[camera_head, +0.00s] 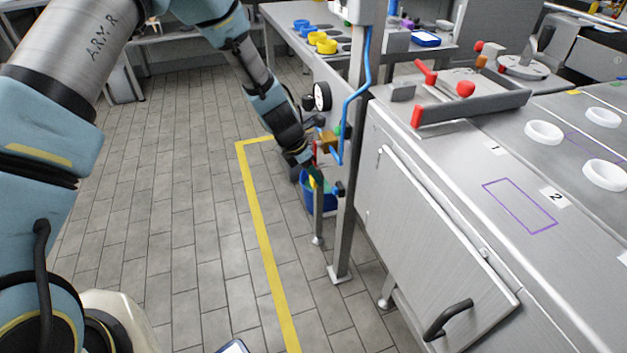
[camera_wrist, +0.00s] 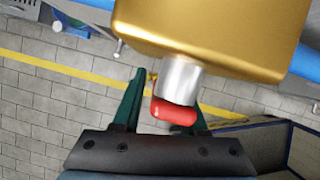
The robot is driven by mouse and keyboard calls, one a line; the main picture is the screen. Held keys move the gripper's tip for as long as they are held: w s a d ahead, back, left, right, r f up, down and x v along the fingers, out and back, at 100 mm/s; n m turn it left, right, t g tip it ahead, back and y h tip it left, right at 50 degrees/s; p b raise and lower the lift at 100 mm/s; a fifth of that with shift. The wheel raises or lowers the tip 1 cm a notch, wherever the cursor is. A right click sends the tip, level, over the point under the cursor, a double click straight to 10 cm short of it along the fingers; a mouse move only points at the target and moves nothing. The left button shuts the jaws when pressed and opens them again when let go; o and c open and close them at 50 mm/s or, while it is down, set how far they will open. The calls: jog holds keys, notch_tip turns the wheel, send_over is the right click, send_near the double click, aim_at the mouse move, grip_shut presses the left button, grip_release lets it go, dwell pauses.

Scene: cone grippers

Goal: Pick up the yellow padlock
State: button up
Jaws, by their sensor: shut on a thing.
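My gripper (camera_head: 322,180) is at the panel post, over a blue bucket (camera_head: 320,203). In the wrist view, its green fingers (camera_wrist: 160,110) stand apart, with the right one partly behind a red tip. A small yellow bit (camera_wrist: 152,77) shows by the left fingertip; it may be the yellow padlock, but most of what the fingers hold is hidden. A large golden block (camera_wrist: 215,35), with a silver stem and red tip (camera_wrist: 173,112), fills the top of the wrist view, close in front of the fingers. It shows in the head view as a small golden-brown box (camera_head: 327,138).
A metal post (camera_head: 345,235) with a blue hose (camera_head: 363,85) and a round gauge (camera_head: 322,96) stands beside my gripper. A steel cabinet (camera_head: 430,240) is to the right. A yellow line (camera_head: 265,240) crosses the tiled floor, which is open to the left.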

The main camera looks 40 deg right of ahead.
grip_shut()
